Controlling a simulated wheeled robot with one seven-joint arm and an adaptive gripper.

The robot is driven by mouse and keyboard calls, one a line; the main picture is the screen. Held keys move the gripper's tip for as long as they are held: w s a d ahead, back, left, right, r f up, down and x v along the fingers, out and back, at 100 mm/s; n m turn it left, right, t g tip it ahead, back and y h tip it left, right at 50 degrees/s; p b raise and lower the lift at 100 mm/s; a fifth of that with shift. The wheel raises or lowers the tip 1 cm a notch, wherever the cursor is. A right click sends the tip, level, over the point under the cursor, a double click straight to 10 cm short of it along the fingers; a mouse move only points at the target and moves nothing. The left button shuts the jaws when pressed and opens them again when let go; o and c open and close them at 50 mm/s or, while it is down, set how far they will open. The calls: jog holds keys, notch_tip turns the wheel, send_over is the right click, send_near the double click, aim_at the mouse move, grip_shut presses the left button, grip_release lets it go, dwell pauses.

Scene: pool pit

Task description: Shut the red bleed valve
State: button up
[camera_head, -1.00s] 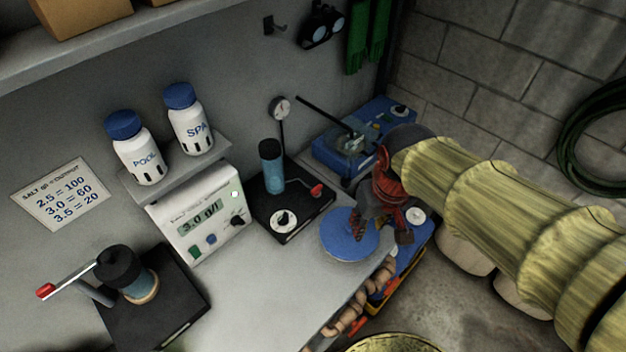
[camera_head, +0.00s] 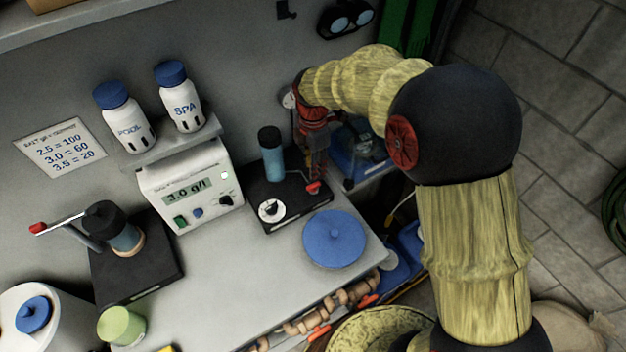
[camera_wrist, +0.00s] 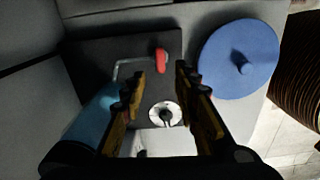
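A small red valve handle (camera_head: 313,187) sits on a thin grey pipe at the right of a black base plate (camera_head: 262,219), beside an upright blue cylinder (camera_head: 271,160). In the wrist view the red handle (camera_wrist: 162,60) lies between and just beyond my fingertips. My gripper (camera_head: 318,168) points down just above the handle. The wrist view shows my gripper (camera_wrist: 160,78) open, with its two fingers apart and nothing between them. I cannot tell whether a finger touches the handle. A round white dial (camera_wrist: 165,114) with a black pointer is on the same plate.
A blue disc lid (camera_head: 335,238) lies on the bench right of the plate. A white meter (camera_head: 191,190) reading 3.0 g/l stands to its left. Another black device has a red-tipped lever (camera_head: 40,228) at far left. A gauge (camera_head: 289,99) is partly hidden behind my arm.

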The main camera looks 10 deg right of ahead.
aim_at(313, 185)
jog(key=shift+d+f+n, duration=0.15)
jog(key=shift+f+n, duration=0.15)
jog(key=shift+f, duration=0.05)
jog(key=shift+f+b, duration=0.7)
jog(key=shift+f, duration=2.85)
jog(key=shift+c, duration=1)
grip_shut()
